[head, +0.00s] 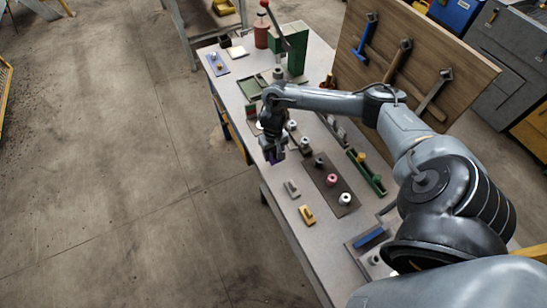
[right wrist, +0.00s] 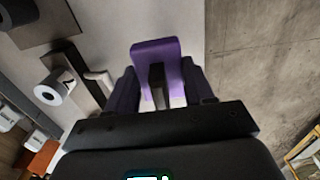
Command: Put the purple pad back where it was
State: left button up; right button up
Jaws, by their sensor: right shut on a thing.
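The purple pad (right wrist: 157,50) is held between the fingers of my right gripper (right wrist: 158,92) in the right wrist view. A dark grey upright piece shows in front of the pad between the fingers. In the head view my right gripper (head: 274,153) is over the left edge of the table, and only a sliver of purple shows there. The gripper hides most of the pad and the tabletop just behind it. Whether the pad touches the table cannot be told. My left gripper is not in view.
On the table (head: 318,232) lie a grey block (head: 292,189) and a yellow block (head: 306,214). A dark board with spools (head: 331,180) and a green tray (head: 378,184) stand to their right. A lavender board (head: 218,66) lies at the far end. A tool panel (head: 430,45) stands behind.

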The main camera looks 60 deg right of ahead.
aim_at(273, 157)
notch_tip(273, 157, down, 3)
jog(key=shift+f+b, duration=0.1)
jog(key=shift+b, duration=0.2)
jog(key=shift+f, duration=0.3)
jog(key=o, duration=0.9)
jog(key=shift+f, duration=0.15)
jog(key=shift+o, duration=0.2)
jog(key=shift+r, duration=0.4)
notch_tip(273, 157, up, 12)
jog(key=p, duration=0.3)
jog(key=shift+f, duration=0.25)
